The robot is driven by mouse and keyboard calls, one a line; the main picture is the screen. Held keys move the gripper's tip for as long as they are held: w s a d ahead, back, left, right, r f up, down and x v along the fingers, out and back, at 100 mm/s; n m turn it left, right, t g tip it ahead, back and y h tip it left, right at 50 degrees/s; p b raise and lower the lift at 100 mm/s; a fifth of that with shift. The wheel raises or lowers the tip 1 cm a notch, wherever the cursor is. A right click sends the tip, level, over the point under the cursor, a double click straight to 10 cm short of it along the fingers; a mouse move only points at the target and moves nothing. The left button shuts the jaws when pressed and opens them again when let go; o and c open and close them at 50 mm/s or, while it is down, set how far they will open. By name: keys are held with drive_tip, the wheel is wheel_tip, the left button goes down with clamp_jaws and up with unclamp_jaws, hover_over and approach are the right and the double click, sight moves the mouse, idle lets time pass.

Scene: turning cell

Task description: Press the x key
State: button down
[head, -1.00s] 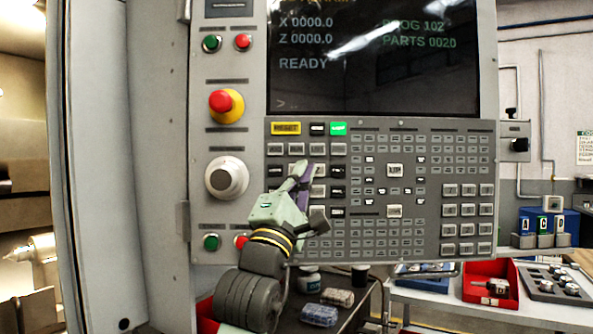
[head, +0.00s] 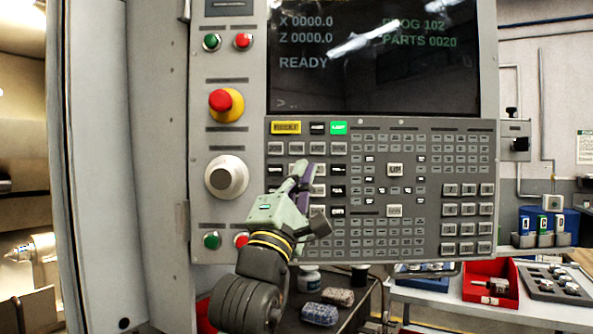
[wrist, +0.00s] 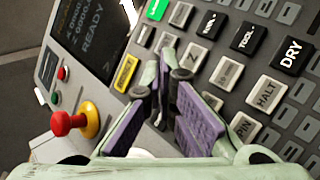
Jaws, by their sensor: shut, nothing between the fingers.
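The control panel's keypad (head: 380,228) faces me below the screen. My gripper (head: 303,168) is shut and empty, its fingertips over the left block of keys, a little below the yellow key. In the wrist view the purple-padded fingers (wrist: 168,72) are together at the tips in front of the light keys. I cannot read an X label on any key. The fingers cover some keys, so the x key may be hidden. Whether the tips touch a key, I cannot tell.
A yellow reset key (wrist: 126,72), a HALT key (wrist: 266,93) and a black DRY key (wrist: 293,56) lie around the fingers. A red emergency button (head: 225,104) and a white knob (head: 226,177) stand out left of the keypad. The screen (head: 370,60) reads READY.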

drive_tip(key=s, duration=0.4)
drive_tip(key=shift+s, duration=0.35)
drive_tip(key=shift+a, duration=0.1)
idle(0.3)
